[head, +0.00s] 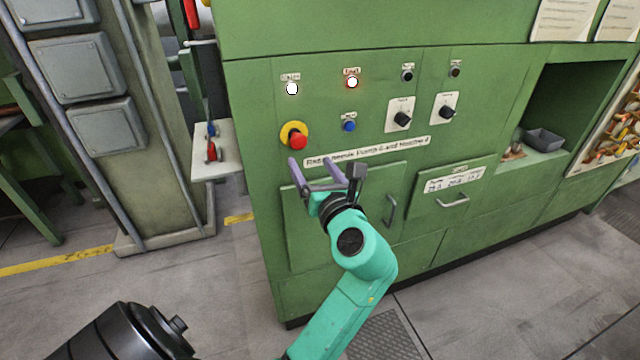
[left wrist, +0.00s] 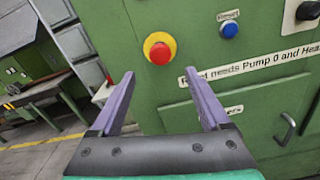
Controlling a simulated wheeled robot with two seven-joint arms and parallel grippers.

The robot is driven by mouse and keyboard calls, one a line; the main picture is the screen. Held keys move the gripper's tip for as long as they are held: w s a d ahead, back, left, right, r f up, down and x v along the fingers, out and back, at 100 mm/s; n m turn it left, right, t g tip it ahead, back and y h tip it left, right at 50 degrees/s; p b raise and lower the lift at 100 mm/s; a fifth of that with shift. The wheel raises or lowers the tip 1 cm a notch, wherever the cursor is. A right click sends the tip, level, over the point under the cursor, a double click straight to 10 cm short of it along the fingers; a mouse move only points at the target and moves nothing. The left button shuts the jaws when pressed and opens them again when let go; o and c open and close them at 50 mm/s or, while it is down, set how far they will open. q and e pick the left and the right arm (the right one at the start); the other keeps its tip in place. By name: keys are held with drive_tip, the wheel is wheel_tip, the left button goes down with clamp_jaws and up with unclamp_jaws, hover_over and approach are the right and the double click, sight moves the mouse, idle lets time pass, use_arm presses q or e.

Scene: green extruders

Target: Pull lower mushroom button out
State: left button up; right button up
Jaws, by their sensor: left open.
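The red mushroom button (head: 298,141) with its yellow ring sits on the front of the green cabinet (head: 240,110), at the left of the panel. It also shows in the left wrist view (left wrist: 159,53), at the top centre. My left gripper (head: 309,160) is open and empty, just below the button in the head view. In the left wrist view its two purple fingers (left wrist: 158,76) point toward the panel, with the button just beyond the gap between their tips. The fingers appear apart from the button. My right gripper is not in view.
A blue button (head: 349,126), two lit buttons (head: 292,88) (head: 352,82) and black rotary knobs (head: 403,119) (head: 447,111) share the panel. Below are a label strip and door handles (head: 391,210) (head: 453,201). A small side shelf (head: 230,160) holds red and blue items.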

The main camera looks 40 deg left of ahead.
use_arm(q)
drive_tip(key=v, duration=0.5)
